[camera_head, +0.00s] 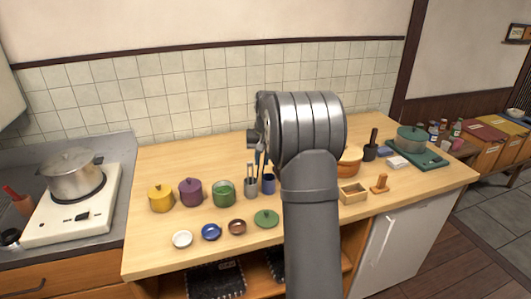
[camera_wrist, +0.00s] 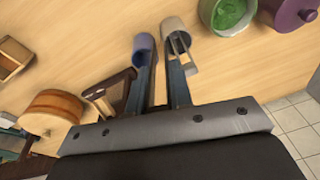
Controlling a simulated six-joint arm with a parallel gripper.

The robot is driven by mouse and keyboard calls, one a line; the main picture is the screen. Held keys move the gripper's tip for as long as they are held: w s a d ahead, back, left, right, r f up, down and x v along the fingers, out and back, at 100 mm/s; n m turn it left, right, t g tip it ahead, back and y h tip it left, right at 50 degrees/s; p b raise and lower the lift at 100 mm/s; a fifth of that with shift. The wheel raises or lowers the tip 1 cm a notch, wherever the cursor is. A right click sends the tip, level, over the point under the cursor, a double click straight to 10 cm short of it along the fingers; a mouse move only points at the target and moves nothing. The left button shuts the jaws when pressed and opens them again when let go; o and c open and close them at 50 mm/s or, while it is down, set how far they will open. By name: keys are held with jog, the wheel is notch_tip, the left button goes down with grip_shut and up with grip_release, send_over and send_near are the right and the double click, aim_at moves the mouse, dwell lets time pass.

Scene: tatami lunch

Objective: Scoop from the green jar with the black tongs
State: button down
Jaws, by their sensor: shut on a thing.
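The green jar (camera_head: 223,194) stands open on the wooden counter, with green contents; it also shows at the top right of the wrist view (camera_wrist: 230,14). My gripper (camera_wrist: 161,75) is over the cups, away from the jar. Its two dark bars end near a blue cup (camera_wrist: 144,46) and a grey cup (camera_wrist: 172,28) with pale prongs inside. My gripper is shut on what I take to be the black tongs; they cannot be clearly told apart from the fingers. In the head view, my own wrist hides most of the gripper.
A purple pot (camera_head: 190,192) and a yellow pot (camera_head: 160,199) stand left of the jar. A green lid (camera_head: 266,218) and several small bowls lie in front. An orange pot (camera_head: 349,160) and a wooden box (camera_head: 353,194) stand to the right. The counter behind the pots is clear.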

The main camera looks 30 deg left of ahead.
jog(key=s+a+r+n+y, duration=0.1)
jog(key=s+a+r+n, duration=0.15)
jog(key=s+a, duration=0.6)
jog(key=d+x, duration=0.1)
jog(key=x, duration=1)
dwell(0.3)
jog(key=shift+w+f, duration=0.1)
jog(key=shift+w, duration=0.05)
dwell(0.4)
jog(key=shift+w+d, duration=0.1)
jog(key=shift+d, duration=0.05)
dwell(0.5)
dwell(0.6)
notch_tip(320, 180, up, 9)
dwell(1.0)
